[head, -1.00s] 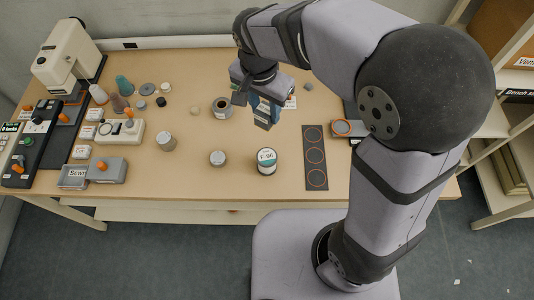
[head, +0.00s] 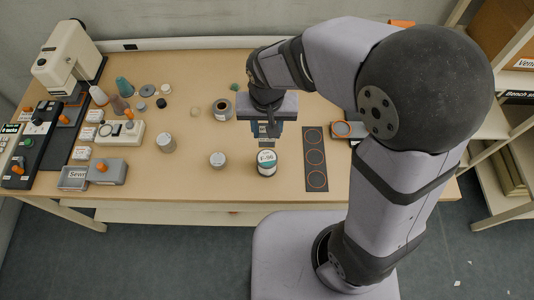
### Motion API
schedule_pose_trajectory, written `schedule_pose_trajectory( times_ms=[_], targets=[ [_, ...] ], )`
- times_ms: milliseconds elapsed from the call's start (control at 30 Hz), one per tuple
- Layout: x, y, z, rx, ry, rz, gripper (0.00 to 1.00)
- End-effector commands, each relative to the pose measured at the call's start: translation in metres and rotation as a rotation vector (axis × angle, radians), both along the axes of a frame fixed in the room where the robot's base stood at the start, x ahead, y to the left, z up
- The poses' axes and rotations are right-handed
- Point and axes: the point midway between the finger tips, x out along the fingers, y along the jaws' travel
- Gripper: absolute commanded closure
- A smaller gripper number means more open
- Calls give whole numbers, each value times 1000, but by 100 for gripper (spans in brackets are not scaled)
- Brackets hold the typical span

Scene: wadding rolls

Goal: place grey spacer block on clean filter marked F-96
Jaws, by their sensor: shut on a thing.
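The filter marked F-96 (head: 267,168) is a short white cylinder with a dark band, upright near the front middle of the table in the head view. My gripper (head: 266,135) points down just above and behind its top. It is shut on a small grey piece, which I take to be the grey spacer block (head: 267,141). The fingers hide most of the block. I cannot tell whether the block touches the filter's top.
A smaller grey-topped canister (head: 218,160) stands left of the filter. A dark strip with orange rings (head: 314,158) lies to the right. An open dark-centred roll (head: 222,109) stands behind left. A control box (head: 120,132) and a sewing machine (head: 70,55) occupy the left side.

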Motion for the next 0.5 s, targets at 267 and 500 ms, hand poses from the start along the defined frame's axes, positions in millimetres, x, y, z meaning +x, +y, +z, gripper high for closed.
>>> schedule_pose_trajectory(
  times_ms=[267, 500],
  targets=[
    [-2, -1, -38, -4, 7, -1, 91],
    [0, 0, -55, -1, 1, -1, 91]
  ],
)
